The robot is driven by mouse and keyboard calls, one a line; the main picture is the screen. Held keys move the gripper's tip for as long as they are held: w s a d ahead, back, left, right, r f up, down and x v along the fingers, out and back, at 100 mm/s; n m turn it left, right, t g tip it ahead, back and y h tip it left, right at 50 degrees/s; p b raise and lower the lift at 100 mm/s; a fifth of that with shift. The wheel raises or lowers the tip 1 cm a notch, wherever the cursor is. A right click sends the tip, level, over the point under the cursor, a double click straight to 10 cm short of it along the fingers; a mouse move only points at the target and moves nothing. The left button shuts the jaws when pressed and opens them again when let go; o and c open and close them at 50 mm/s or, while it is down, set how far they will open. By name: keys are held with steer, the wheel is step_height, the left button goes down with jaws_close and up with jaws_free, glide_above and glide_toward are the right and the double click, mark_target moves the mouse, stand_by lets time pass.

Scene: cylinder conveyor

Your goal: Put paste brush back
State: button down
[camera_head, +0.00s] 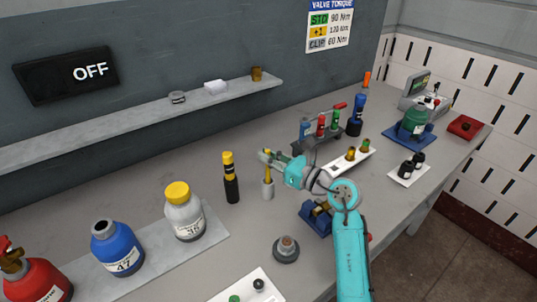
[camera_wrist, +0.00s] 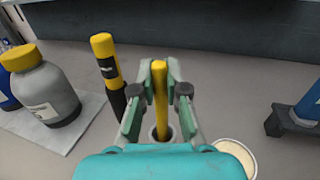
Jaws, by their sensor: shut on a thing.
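The paste brush shows as a yellow handle (camera_wrist: 160,100), standing about upright between my gripper's fingers. It also shows in the head view (camera_head: 268,168). Its lower end goes down into a small grey cup (camera_head: 268,190), whose rim shows in the wrist view (camera_wrist: 153,135). The bristles are hidden. My gripper (camera_wrist: 159,72) is shut on the yellow handle, above the cup. In the head view my gripper (camera_head: 266,157) reaches in from the right at the handle's upper part. I cannot tell whether the brush touches the cup's bottom.
A black bottle with a yellow top (camera_head: 230,178) stands close left of the cup. A grey jar with a yellow lid (camera_head: 183,212) and a blue bottle (camera_head: 117,248) are further left. A rack with coloured bottles (camera_head: 318,130) stands behind, right. A wall shelf (camera_head: 130,118) runs behind.

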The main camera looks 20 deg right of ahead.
steer(key=shift+f, duration=0.55)
steer(key=c, duration=1.1)
jaws_free()
steer(key=shift+r, duration=2.95)
